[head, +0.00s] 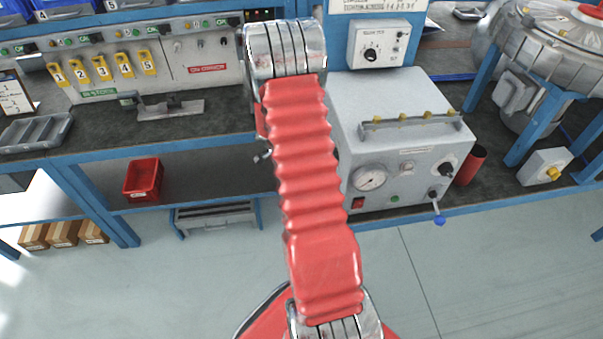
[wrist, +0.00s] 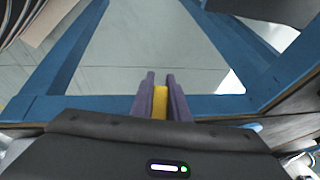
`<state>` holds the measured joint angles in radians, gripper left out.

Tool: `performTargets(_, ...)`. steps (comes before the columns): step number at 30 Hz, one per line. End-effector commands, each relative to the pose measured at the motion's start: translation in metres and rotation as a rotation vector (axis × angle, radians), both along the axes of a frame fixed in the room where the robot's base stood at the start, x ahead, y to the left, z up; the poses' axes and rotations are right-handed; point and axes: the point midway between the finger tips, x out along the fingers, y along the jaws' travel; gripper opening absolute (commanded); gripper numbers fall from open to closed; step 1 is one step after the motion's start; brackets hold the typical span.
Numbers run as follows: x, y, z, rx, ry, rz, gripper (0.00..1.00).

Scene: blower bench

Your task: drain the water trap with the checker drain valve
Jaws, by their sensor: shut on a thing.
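The grey checker box (head: 395,115) stands on the bench right of my arm in the head view. Its front has a round gauge (head: 370,178), a red switch, a green button and dark knobs. A lever with a blue ball end (head: 438,212) hangs at its lower right corner; I cannot tell for sure that it is the drain valve. In the wrist view my gripper (wrist: 160,80) is shut on a narrow yellow piece (wrist: 160,103) between its purple fingers. What that piece belongs to is not clear. My gripper is hidden behind my arm in the head view.
Yellow numbered tags (head: 101,68) hang on the panel at the left. A red bin (head: 143,180) sits on the lower shelf. A red cylinder (head: 470,165) stands right of the checker. A large blower (head: 550,45) on blue legs is at the right. Blue bench rails cross the wrist view.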

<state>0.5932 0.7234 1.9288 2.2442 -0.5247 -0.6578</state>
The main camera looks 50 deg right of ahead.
Motion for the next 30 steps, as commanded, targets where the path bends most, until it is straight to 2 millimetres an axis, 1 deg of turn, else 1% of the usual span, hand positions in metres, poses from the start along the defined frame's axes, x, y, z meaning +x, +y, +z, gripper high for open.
performTargets(1, 0.0010, -0.0027, 0.0018, -0.003, -0.002, 0.000, 0.00)
performTargets(10, -0.0009, -0.0053, 0.0028, -0.006, 0.000, -0.004, 0.00)
performTargets(11, -0.0010, -0.0055, 0.0029, -0.006, 0.001, -0.004, 0.15)
performTargets(19, -0.0021, -0.0046, 0.0020, -0.004, 0.002, -0.006, 0.34)
performTargets(26, -0.0024, -0.0040, 0.0016, -0.003, 0.002, -0.006, 0.34)
performTargets(30, -0.0017, -0.0024, 0.0052, -0.004, 0.002, -0.006, 0.34)
